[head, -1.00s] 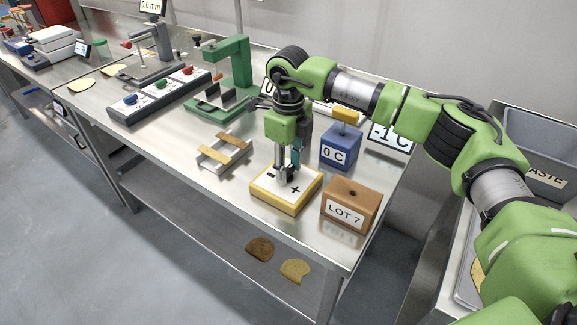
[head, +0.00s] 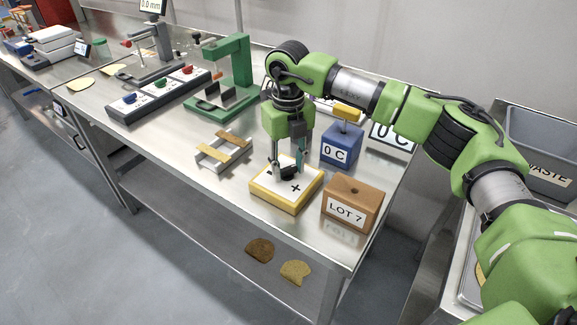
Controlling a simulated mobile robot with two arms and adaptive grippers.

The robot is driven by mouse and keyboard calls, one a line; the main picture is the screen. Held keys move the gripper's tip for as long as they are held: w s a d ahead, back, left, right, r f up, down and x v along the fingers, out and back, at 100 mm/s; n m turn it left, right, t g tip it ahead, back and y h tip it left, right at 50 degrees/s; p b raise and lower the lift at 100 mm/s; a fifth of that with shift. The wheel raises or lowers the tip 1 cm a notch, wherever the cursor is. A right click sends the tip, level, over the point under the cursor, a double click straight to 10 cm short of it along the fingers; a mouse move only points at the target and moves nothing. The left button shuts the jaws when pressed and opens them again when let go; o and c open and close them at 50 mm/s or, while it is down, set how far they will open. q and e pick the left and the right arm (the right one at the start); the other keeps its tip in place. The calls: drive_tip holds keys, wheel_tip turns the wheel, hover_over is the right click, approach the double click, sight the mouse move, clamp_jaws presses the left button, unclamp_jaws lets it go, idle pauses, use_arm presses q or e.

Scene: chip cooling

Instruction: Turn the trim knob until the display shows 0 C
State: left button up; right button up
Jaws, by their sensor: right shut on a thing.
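The black trim knob (head: 289,174) sits on a white-topped yellow box (head: 266,196) with plus and minus marks. My right gripper (head: 288,168) points down over this box, with its fingers on either side of the knob, shut on it. The display (head: 393,136) stands behind, partly covered by my right arm, and reads 0 C. A blue box (head: 342,146) in front of it carries a 0 C label. My left gripper is out of view.
A brown LOT 7 box (head: 352,205) stands close to the right of the knob box. A small metal rack (head: 222,150), a green stand (head: 238,70) and a switch panel (head: 160,95) are to the left. A grey WASTE bin (head: 545,150) is at right.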

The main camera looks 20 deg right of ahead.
sight(288, 169)
drive_tip(key=shift+m, duration=0.3)
drive_tip(key=o, duration=1.1)
wheel_tip(288, 169, up, 12)
drive_tip(key=shift+r, duration=0.1)
